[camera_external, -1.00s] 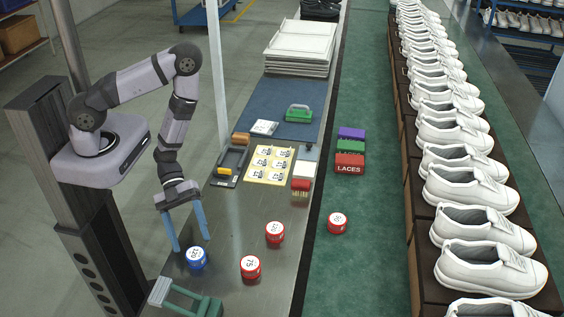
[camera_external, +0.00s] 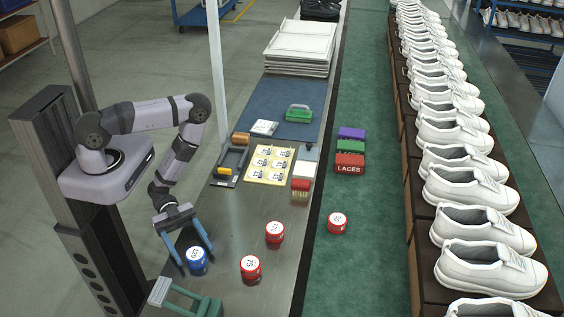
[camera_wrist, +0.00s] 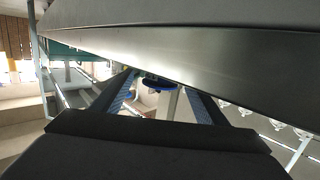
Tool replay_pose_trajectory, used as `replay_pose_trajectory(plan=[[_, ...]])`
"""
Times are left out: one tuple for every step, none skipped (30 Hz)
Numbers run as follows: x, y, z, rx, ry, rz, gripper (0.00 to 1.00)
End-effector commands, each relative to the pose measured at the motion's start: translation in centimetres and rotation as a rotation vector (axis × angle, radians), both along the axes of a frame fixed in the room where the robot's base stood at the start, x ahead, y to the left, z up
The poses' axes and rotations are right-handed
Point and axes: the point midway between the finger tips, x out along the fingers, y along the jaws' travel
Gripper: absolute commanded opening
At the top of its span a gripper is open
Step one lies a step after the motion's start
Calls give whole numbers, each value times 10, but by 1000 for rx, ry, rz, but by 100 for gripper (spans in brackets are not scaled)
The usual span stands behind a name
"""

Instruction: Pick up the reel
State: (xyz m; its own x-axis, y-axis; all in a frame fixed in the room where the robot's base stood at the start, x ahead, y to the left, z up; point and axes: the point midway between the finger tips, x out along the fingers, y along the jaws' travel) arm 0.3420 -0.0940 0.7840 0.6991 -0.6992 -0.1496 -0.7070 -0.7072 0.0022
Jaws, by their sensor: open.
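A blue reel (camera_external: 197,260) with a white label on top stands on the metal bench near its left edge. My gripper (camera_external: 195,254) is open, its two blue fingers pointing down on either side of the blue reel; I cannot tell whether they touch it. In the wrist view the blue reel (camera_wrist: 158,84) shows between the open fingers, partly cut off from sight. Three red reels with white tops stand apart: one front (camera_external: 250,267) and one behind it (camera_external: 275,232) on the bench, and one (camera_external: 337,223) on the green belt.
A green and grey holder (camera_external: 195,304) sits close in front of the blue reel at the bench's near end. Behind are a card of labels (camera_external: 270,164), a black tray (camera_external: 230,165) and lace boxes (camera_external: 349,163). White shoes line the right side.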

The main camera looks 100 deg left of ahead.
Motion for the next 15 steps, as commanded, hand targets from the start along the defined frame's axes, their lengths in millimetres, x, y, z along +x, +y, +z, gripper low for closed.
replay_pose_trajectory(plan=[[2,-3,-1,0,-2,-4,67],[3,-4,-1,1,-1,-4,67],[4,-5,-1,2,-2,-4,67],[5,-6,-1,1,-2,-3,67],[5,-7,-1,1,-2,-3,67],[6,-7,-1,1,-3,-2,67],[7,-7,-1,1,-3,-1,67],[7,-7,-1,1,-3,0,67],[7,-7,-1,1,-3,0,67],[7,-7,-1,1,-2,0,67],[7,-7,-1,1,-2,1,67],[7,-7,-1,1,-1,0,67],[8,-8,-1,1,-1,0,67],[8,-8,-1,1,-1,-1,67],[8,-9,-1,2,-2,-2,67]])
